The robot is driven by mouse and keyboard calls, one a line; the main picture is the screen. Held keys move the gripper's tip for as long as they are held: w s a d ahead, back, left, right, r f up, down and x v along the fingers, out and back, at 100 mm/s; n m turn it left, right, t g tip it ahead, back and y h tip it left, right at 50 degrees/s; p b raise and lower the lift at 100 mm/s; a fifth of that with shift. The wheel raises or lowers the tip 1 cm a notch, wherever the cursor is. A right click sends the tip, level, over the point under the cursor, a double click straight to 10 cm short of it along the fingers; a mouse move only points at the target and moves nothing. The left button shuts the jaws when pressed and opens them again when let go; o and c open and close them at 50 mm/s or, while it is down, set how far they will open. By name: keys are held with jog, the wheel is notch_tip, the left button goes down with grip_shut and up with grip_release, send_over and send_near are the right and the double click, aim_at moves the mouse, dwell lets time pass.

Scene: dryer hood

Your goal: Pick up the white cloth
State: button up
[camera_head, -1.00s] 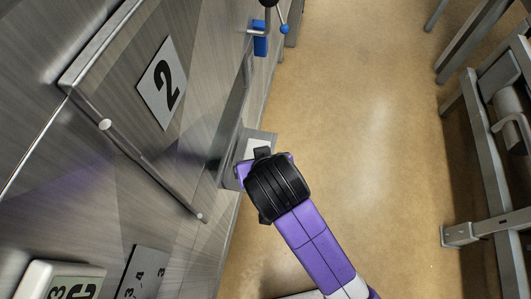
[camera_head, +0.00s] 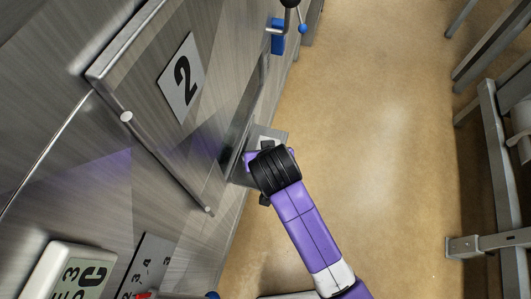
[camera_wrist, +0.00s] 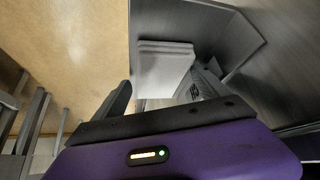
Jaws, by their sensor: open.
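The white cloth (camera_wrist: 165,66) is a folded, layered stack in the wrist view, lying in a grey metal tray-like recess (camera_wrist: 228,38). In the head view only a small pale patch of it (camera_head: 267,143) shows beyond my wrist; the rest is hidden. My gripper (camera_wrist: 163,88) is open, with one dark finger left of the cloth and one right of it in the picture. The cloth appears ahead of and between the fingers, and I cannot tell whether they touch it. In the head view my gripper (camera_head: 262,158) is at the recess, mostly covered by the black wrist.
A steel panel with a "2" label (camera_head: 182,79) and a long bar handle (camera_head: 168,164) stands left of my arm. Metal frames (camera_head: 492,160) stand at right. The tan floor (camera_head: 365,130) between is clear.

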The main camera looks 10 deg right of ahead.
jog(key=c, duration=1.2)
jog(key=shift+o, duration=0.2)
jog(key=shift+d, duration=0.1)
jog(key=shift+s+d+r, duration=0.15)
jog(key=shift+d+r, duration=0.2)
jog(key=shift+r, duration=0.1)
notch_tip(320, 180, up, 6)
jog(key=shift+a+f+b, duration=0.1)
jog(key=shift+b, duration=0.25)
jog(key=s+d, duration=0.2)
jog(key=d, duration=0.4)
jog(key=s+d+b, duration=0.1)
jog(key=s+d, duration=0.2)
jog(key=d, duration=0.3)
jog(key=s+d+b, duration=0.1)
jog(key=s+d, duration=0.1)
jog(key=d, duration=0.4)
jog(key=shift+s, duration=0.15)
